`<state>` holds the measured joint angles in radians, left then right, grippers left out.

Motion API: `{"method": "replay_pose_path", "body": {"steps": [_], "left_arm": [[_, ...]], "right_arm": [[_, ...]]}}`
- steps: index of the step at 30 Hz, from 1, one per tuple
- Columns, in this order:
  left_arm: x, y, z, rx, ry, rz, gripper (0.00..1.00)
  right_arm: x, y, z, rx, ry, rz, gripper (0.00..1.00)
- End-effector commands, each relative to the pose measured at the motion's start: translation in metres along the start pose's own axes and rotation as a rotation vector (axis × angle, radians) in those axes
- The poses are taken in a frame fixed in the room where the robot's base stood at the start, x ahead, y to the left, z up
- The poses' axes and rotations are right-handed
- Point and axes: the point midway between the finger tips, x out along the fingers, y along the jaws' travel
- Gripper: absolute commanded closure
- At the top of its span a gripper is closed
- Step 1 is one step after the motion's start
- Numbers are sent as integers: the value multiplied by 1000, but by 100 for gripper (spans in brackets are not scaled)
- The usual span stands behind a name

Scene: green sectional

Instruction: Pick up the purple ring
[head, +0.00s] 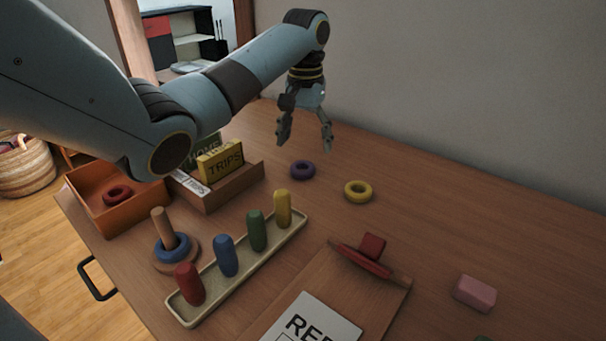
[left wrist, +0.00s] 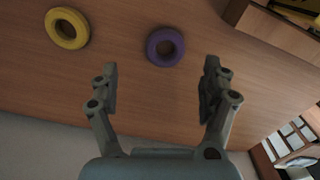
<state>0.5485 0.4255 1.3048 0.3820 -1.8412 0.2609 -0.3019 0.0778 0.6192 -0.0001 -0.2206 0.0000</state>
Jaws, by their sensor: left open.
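The purple ring (head: 303,161) lies flat on the wooden table, behind the tray of pegs and left of the yellow ring (head: 358,184). My left gripper (head: 305,145) is open and empty, pointing down above the table near the purple ring. In the left wrist view the purple ring (left wrist: 165,41) lies beyond the fingertips, roughly between the two fingers of the gripper (left wrist: 162,75). The yellow ring (left wrist: 66,26) is to the left in that view. No finger appears to touch the purple ring. My right gripper is not in view.
A post (head: 162,229) carries a blue ring (head: 173,248). A cream tray (head: 246,265) holds several coloured pegs. An orange box (head: 116,226) holds a red ring (head: 117,195). A wooden card box (head: 226,192), a clipboard (head: 392,300) and a pink block (head: 475,292) stand around. The wall is behind.

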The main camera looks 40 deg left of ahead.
Motion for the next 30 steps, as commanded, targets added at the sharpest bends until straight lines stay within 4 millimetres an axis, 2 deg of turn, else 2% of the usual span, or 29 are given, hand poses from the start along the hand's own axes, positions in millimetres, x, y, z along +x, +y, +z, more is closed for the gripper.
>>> {"method": "replay_pose_path", "body": {"steps": [1, 7, 15, 24, 30], "left_arm": [[8, 0, 0, 0, -2, 0, 19], [24, -2, 0, 0, -2, -1, 19], [64, -8, -2, 1, -2, 0, 19], [68, -8, -2, 1, 0, -1, 19], [68, -8, -3, 1, 0, 0, 45]], "right_arm": [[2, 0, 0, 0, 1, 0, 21], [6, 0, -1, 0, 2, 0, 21], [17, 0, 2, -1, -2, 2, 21], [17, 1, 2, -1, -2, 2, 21], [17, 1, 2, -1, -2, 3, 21]]}}
